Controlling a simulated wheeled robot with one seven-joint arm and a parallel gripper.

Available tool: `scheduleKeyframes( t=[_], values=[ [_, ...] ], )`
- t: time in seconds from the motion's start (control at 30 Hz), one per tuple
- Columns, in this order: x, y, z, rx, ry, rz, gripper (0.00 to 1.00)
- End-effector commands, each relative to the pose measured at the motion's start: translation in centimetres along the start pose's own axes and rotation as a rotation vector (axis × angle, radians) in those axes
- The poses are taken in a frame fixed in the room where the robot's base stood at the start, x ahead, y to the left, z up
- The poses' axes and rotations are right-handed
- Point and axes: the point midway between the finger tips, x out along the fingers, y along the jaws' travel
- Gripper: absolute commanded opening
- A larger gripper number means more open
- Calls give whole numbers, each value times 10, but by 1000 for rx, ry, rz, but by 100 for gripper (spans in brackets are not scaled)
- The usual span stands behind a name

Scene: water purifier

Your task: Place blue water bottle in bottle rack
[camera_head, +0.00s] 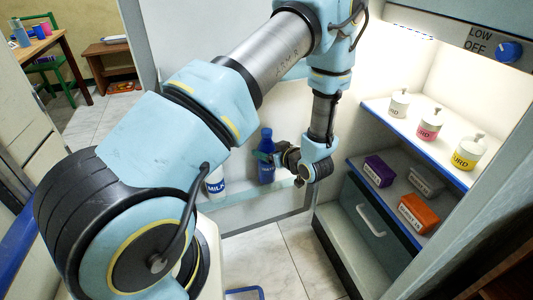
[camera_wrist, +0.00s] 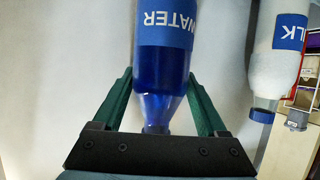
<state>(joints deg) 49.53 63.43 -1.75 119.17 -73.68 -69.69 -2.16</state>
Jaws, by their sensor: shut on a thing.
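The blue water bottle (camera_head: 266,158) is upright beside the inside of the open fridge door, over the door rack (camera_head: 238,197). I cannot tell whether its base touches the rack. My gripper (camera_head: 284,156) reaches in from the right and is shut on the bottle. In the wrist view, the bottle (camera_wrist: 163,65) lies between the two green fingers of my gripper (camera_wrist: 158,95), its neck end towards the palm and its WATER label upside down. A white milk bottle (camera_head: 214,184) stands in the rack to the left, and it also shows in the wrist view (camera_wrist: 274,70).
The fridge holds several white jars (camera_head: 429,124) on its upper shelf. Purple (camera_head: 379,171), grey and orange (camera_head: 418,213) boxes are below, above a drawer (camera_head: 365,220). The milk bottle is close beside the water bottle. Tiled floor (camera_head: 275,255) lies open below the door.

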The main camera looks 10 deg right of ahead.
Motion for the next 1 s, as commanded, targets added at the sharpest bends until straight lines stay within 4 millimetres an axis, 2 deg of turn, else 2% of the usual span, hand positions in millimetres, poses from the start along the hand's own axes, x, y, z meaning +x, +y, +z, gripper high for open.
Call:
scheduleKeyframes(
  t=[0.1,0.57,0.6,0.8,1.0],
  values=[
    [6,0,11,1,3,0,0],
    [12,1,18,-1,3,1,0],
    [12,1,20,0,1,1,76],
    [12,1,19,0,1,1,99],
    [12,1,18,0,1,1,100]
  ],
)
